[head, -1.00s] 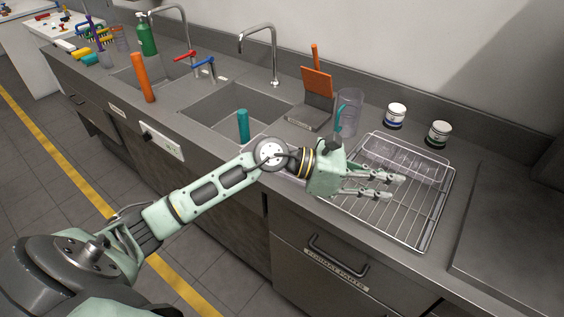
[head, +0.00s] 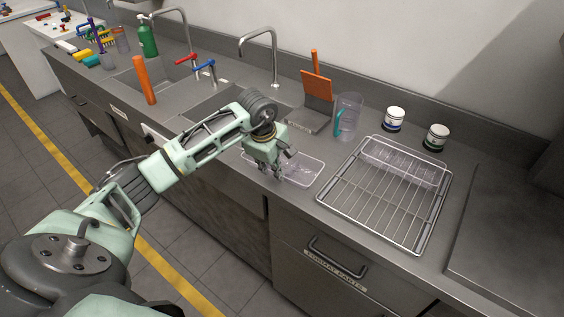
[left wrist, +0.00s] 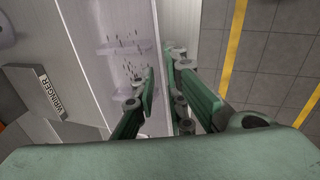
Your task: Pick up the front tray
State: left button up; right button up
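A clear plastic tray (head: 309,168) lies on the counter near its front edge, between the sink and the wire rack. It also shows in the left wrist view (left wrist: 116,47), under and beside the fingers. A second clear tray (head: 400,160) lies at the back of the wire rack (head: 372,205). My left gripper (head: 281,176) points down at the left part of the first tray. In the left wrist view its fingers (left wrist: 160,72) stand apart, with the tray's side edge near the gap. Contact cannot be made out. My right gripper is not in view.
A clear jug (head: 349,115), two small jars (head: 394,119) (head: 436,137) and an orange scraper (head: 317,86) in a holder stand behind. The sink (head: 205,112) with its tap is to the left, with an orange cylinder (head: 143,79) beyond. The rack's front is bare.

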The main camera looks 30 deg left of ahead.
pick_arm(q)
jog(key=shift+x, duration=1.25)
grip_shut()
jog(key=shift+r, duration=0.1)
